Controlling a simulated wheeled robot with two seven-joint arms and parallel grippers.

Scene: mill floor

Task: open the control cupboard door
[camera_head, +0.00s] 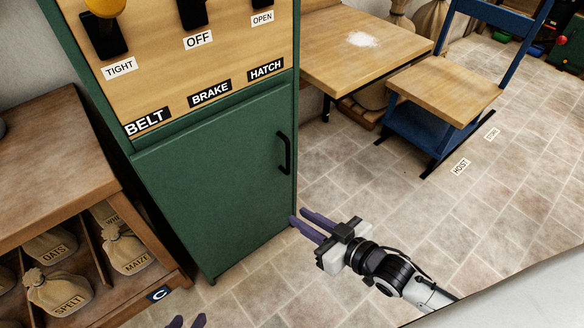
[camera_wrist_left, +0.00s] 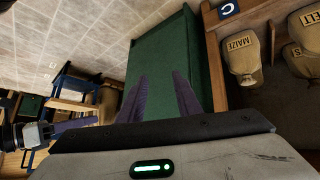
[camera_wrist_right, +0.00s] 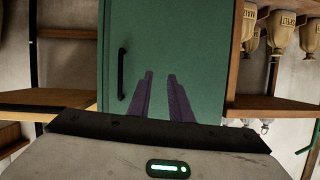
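The control cupboard's green door (camera_head: 215,180) looks shut flush in its frame. Its black upright handle (camera_head: 284,153) is near the door's right edge. The right wrist view also shows the door (camera_wrist_right: 190,50) and handle (camera_wrist_right: 121,74), the handle left of my fingers. My right gripper (camera_head: 299,218) is open and empty, below and slightly right of the handle, apart from it. My left gripper (camera_head: 187,321) shows only its purple fingertips at the bottom edge of the head view. In the left wrist view its fingers (camera_wrist_left: 160,78) are apart and empty, with the green cupboard (camera_wrist_left: 192,45) beyond.
Above the door is a wooden panel (camera_head: 165,75) with BELT, BRAKE and HATCH labels. A wooden shelf unit (camera_head: 50,160) with grain sacks stands at left. A wooden table (camera_head: 350,60) and a blue hoist frame (camera_head: 430,130) stand at right. Tiled floor in front is clear.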

